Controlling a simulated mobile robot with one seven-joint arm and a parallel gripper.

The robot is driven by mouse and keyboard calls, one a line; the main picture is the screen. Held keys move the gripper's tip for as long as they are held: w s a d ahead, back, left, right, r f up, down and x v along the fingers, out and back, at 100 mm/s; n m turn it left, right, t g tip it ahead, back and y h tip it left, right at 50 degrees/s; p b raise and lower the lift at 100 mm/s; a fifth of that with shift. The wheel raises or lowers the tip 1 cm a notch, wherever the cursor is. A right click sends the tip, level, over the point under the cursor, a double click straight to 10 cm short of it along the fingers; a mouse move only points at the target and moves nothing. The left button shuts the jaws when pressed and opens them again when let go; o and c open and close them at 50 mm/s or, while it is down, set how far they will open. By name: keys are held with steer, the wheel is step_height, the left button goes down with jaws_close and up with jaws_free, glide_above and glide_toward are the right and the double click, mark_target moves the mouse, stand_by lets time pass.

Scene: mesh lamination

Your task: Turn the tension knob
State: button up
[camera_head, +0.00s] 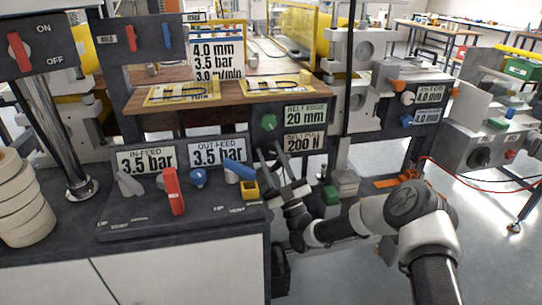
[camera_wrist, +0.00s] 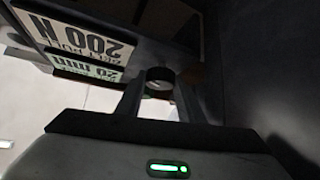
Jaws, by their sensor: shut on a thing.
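The tension knob shows in the wrist view as a dark round knob (camera_wrist: 159,75) between my two fingertips. It sits on the dark panel beside the BELT PULL 200 N display (camera_wrist: 88,38). The knob's turn angle is hard to read.
A green knob (camera_head: 268,121) sits just above my gripper, beside the BELT EDGE 20 mm display (camera_head: 305,115). Below left, a dark console (camera_head: 130,222) carries a red lever (camera_head: 173,192) and a blue knob (camera_head: 198,178). A yellow block (camera_head: 250,190) stands close to my gripper.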

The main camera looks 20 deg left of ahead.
steer(key=o, duration=1.1)
steer(key=shift+c, duration=0.2)
steer(key=p+v, duration=0.1)
steer(key=v, duration=1.6)
steer(key=shift+d+p, duration=0.15)
steer(key=shift+p, duration=0.15)
steer(key=shift+s+f, duration=0.1)
